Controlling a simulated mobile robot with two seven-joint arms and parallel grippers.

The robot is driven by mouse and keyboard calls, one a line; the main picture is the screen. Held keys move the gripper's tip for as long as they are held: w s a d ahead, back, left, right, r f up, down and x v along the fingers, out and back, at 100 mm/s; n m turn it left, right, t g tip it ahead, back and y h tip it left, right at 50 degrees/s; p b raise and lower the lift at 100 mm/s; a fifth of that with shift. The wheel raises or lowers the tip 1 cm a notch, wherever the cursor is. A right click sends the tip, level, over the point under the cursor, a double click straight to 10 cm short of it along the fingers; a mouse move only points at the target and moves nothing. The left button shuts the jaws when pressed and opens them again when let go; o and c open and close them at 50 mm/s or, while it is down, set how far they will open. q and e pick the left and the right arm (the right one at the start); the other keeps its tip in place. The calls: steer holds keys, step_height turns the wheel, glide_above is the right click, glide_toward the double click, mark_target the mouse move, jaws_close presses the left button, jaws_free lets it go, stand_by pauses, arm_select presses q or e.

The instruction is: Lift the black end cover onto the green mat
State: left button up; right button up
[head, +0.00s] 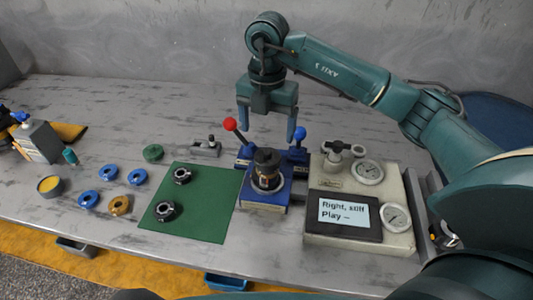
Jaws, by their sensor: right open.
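The black end cover (267,157) appears to be the dark top piece of the motor standing upright in the blue fixture (262,197); its exact lower edge is hard to tell. The green mat (208,222) lies flat just left of the fixture, with two black ring-shaped parts (182,176) on it, one behind the other. My right gripper (267,136) is open and points down above and slightly behind the motor, with its fingers apart and nothing between them. My left gripper is not in view.
A red-knobbed lever (230,124) and a blue-knobbed lever (300,133) rise behind the motor, close to my right fingers. A cream gauge panel (318,232) with a label stands right of the fixture. Blue rings (108,173) and other small parts lie left of the mat.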

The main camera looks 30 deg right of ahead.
mark_target(268, 151)
step_height(268, 151, down, 8)
steer(key=shift+r+p, duration=0.15)
steer(key=shift+p, duration=0.6)
steer(key=c, duration=1.2)
